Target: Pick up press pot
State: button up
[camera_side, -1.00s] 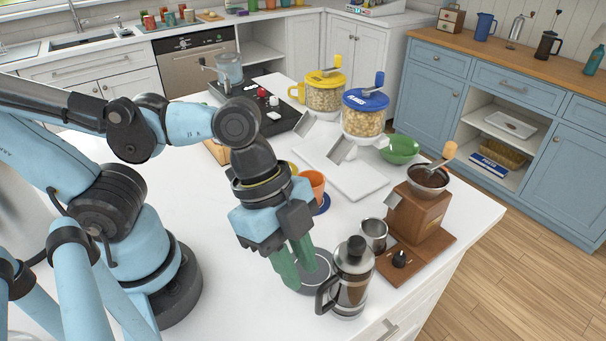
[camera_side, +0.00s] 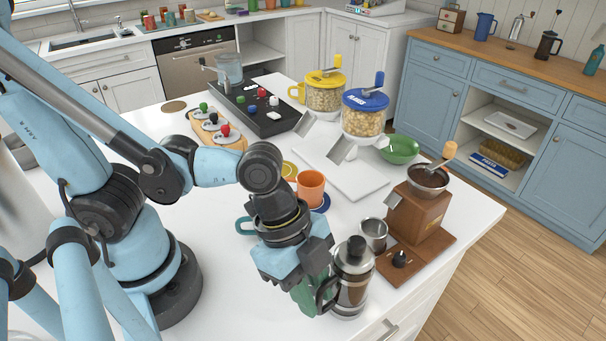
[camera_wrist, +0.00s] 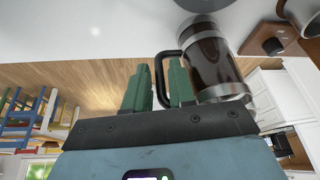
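The press pot (camera_side: 352,287) stands upright on the white counter near its front edge, with dark contents, a metal frame and a black handle on its left side. In the wrist view the pot (camera_wrist: 212,62) is at the upper right. My gripper (camera_wrist: 160,85) has its two green fingers apart, with the black handle (camera_wrist: 161,68) between them; contact on both sides cannot be made out. In the side view my gripper (camera_side: 312,297) is low beside the handle, and its fingers partly overlap it.
A wooden coffee grinder (camera_side: 418,215) and a small metal cup (camera_side: 373,236) stand close behind and right of the pot. An orange mug (camera_side: 311,186) is behind my gripper. A white tray (camera_side: 345,172) lies further back. The counter's front edge is near.

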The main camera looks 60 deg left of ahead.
jog(key=shift+d+f, duration=0.15)
jog(key=shift+f, duration=0.3)
jog(key=shift+c, duration=0.3)
grip_shut()
dwell(1.0)
